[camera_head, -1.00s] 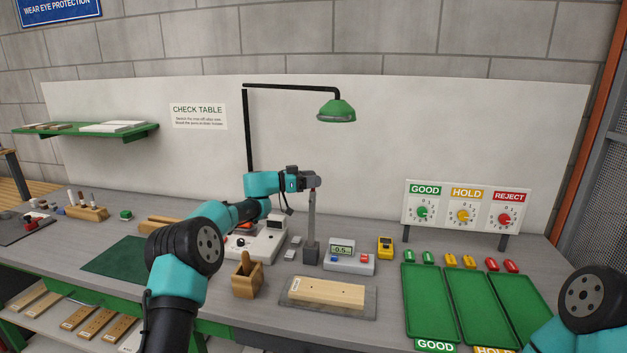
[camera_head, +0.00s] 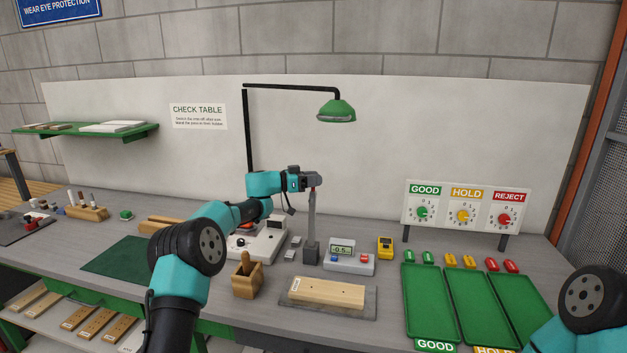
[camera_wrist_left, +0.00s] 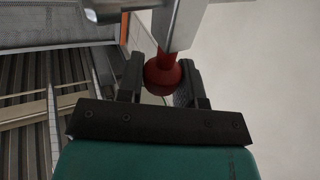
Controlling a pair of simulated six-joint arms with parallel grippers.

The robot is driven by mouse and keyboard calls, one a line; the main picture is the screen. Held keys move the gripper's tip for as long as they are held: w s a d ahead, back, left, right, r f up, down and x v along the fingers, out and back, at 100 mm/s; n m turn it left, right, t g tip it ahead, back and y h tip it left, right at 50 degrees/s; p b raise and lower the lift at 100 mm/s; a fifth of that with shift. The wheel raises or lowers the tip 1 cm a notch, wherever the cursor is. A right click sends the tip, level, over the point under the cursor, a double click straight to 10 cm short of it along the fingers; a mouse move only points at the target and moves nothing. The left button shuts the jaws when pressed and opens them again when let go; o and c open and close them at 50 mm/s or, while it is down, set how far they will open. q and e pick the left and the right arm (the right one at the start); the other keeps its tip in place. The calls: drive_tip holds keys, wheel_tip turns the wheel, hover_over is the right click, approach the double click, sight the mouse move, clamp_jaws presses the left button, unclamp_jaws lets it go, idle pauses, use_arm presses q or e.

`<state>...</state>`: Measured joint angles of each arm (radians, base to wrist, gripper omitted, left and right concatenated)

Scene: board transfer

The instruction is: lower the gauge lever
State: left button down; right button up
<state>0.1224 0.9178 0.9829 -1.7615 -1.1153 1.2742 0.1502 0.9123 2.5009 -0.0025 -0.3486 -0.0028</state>
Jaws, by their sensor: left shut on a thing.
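The gauge is a tall grey post (camera_head: 311,225) on a dark base near the middle of the bench. Its lever ends in a red ball knob (camera_wrist_left: 162,77), which fills the gap between the fingers in the left wrist view. My left gripper (camera_head: 313,181) is shut on this knob near the top of the post, and the fingers hide most of it in the head view. A light wooden board (camera_head: 326,293) lies flat on a grey plate in front of the post. My right arm shows at lower right, with its gripper out of view.
A display box (camera_head: 349,258) reading about 0.5 and a yellow device (camera_head: 385,247) stand right of the post. A wooden holder (camera_head: 247,276) stands left of the board. Green trays (camera_head: 430,303) lie at right. A lamp (camera_head: 336,111) hangs above.

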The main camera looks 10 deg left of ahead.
use_arm(q)
drive_tip(key=shift+s, duration=0.1)
drive_tip(key=s+f+m+h, duration=0.1)
drive_tip(key=s+m, duration=0.4)
drive_tip(key=s, duration=0.8)
drive_tip(key=shift+s+f+m+h, duration=0.15)
drive_tip(key=shift+f+m+h, duration=0.2)
drive_tip(key=shift+h, duration=0.45)
drive_tip(key=shift+f, duration=0.1)
drive_tip(key=c, duration=0.8)
unclamp_jaws()
